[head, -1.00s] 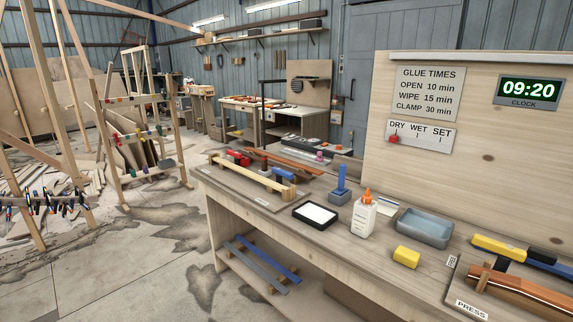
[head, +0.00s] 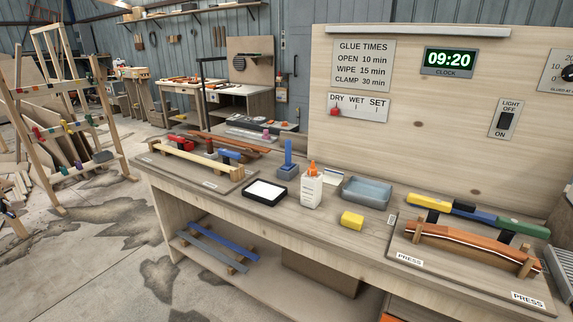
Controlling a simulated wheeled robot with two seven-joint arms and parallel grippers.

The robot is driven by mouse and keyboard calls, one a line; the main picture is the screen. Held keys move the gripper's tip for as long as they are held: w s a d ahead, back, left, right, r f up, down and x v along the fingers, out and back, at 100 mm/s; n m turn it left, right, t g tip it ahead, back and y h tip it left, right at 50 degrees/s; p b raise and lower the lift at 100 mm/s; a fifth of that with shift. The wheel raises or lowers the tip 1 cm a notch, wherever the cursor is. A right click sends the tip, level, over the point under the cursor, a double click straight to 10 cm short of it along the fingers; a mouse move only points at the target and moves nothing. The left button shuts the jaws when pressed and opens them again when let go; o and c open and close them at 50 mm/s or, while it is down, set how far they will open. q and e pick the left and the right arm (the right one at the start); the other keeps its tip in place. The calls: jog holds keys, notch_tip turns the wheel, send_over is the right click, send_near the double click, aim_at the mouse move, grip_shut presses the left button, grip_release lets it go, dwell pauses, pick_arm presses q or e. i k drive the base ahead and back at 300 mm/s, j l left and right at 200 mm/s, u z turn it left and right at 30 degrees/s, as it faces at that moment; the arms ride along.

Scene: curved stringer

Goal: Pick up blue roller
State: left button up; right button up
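The blue roller (head: 288,156) stands upright in a small grey-blue holder (head: 288,173) on the workbench, near the middle of the head view. A black tray with a white surface (head: 266,190) lies in front of it to the left. A white glue bottle with an orange tip (head: 311,188) stands just to its right. Neither of my grippers shows in the head view.
The workbench (head: 220,200) also holds a blue-grey basin (head: 366,193), a yellow sponge (head: 352,220), and a press with a curved wood strip (head: 470,238) at right. A clamp fixture (head: 190,158) sits at left. Floor (head: 90,270) is open at left front.

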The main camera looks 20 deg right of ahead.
aim_at(288, 166)
jog(key=i+j+u, duration=0.1)
jog(key=i+j, duration=0.7)
